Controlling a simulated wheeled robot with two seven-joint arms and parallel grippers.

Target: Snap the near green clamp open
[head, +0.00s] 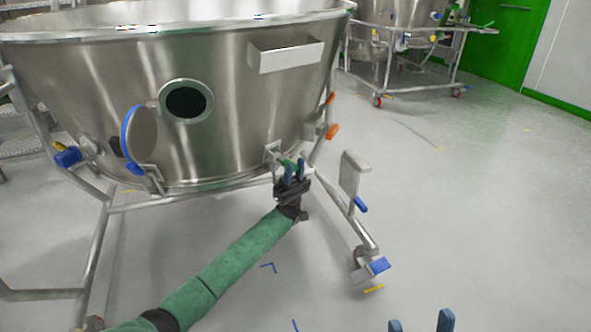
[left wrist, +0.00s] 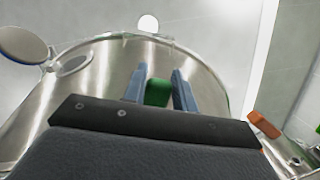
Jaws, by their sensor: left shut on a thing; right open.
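The near green clamp (head: 289,162) sits at the lower right edge of the large steel bowl (head: 230,105). My left gripper (head: 296,170) reaches it from below and is shut on it. In the left wrist view the green clamp (left wrist: 157,92) lies between the two blue fingers of my left gripper (left wrist: 160,85). The fingers hide part of the clamp, and I cannot tell whether it is latched. My right gripper (head: 420,321) shows only its two blue fingertips at the bottom edge; they are apart with nothing between them.
Orange handles (head: 332,131) stick out on the bowl's right side. A frame leg with a flat grey plate (head: 353,173) and a blue-pedalled caster (head: 379,265) stands to the right. An open round port (head: 187,101) is on the bowl. The right floor is clear.

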